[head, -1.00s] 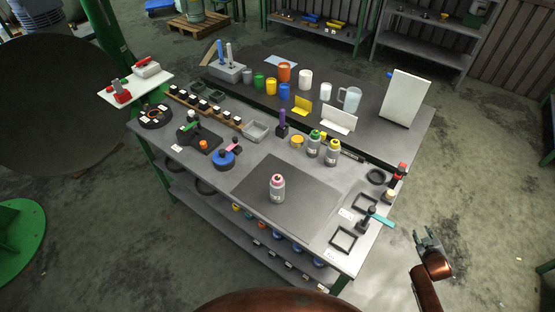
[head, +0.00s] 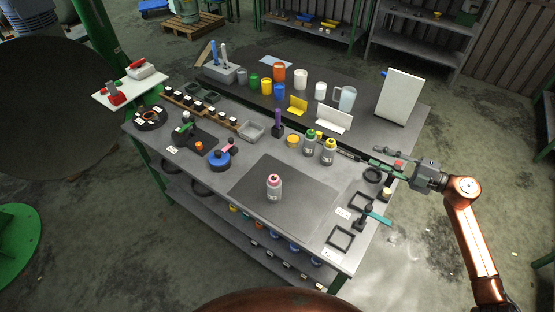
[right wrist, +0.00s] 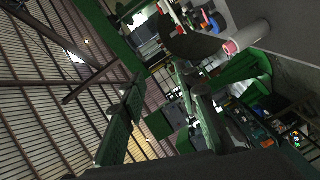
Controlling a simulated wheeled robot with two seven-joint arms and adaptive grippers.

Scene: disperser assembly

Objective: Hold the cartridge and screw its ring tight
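The cartridge (head: 274,190) is a pale bottle with a pink ring at its top. It stands upright on the dark mat in the middle of the bench. My right gripper (head: 378,158) is above the bench's right side, its two fingers apart and pointing left, well away from the cartridge. In the right wrist view the fingers (right wrist: 165,125) are apart with nothing between them. A pale cylinder with a pink end (right wrist: 245,37) shows there at upper right, probably the cartridge. My left gripper is not in view.
A green-capped bottle (head: 310,144) and a yellow-capped bottle (head: 328,153) stand behind the mat (head: 310,205). Black square frames (head: 341,238) and a teal-handled tool (head: 377,219) lie at right. Coloured cups (head: 278,74) stand at the back. The mat around the cartridge is clear.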

